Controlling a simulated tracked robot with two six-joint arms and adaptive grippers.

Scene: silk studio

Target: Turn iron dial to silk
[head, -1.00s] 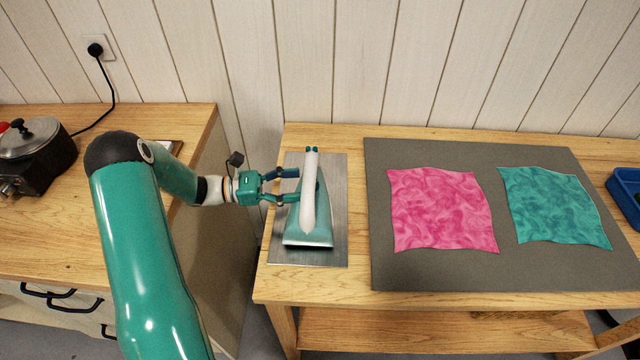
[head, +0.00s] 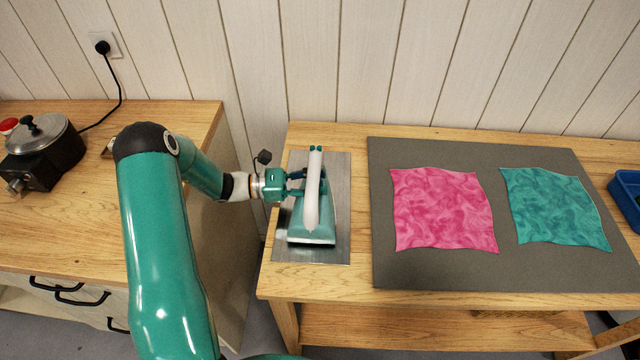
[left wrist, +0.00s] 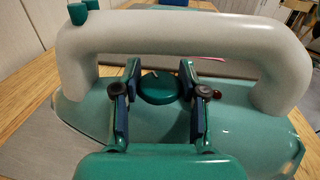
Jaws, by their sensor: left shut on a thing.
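The iron (head: 312,218), teal with a white handle, stands on a metal plate (head: 340,190) at the left end of the table in the head view. In the left wrist view the white handle (left wrist: 190,32) arches above a round green dial (left wrist: 161,88) on the teal body. My left gripper (head: 297,184) reaches in from the left, under the handle. In the left wrist view its fingers (left wrist: 160,96) stand on either side of the dial and are shut on it. The dial's setting cannot be read. My right gripper is not in view.
A grey mat (head: 430,268) to the right bears a pink silk cloth (head: 445,210) and a teal silk cloth (head: 555,207). A blue tray (head: 627,200) is at the right edge. A lidded pot (head: 42,150) stands on the left counter (head: 60,225), with a gap between counter and table.

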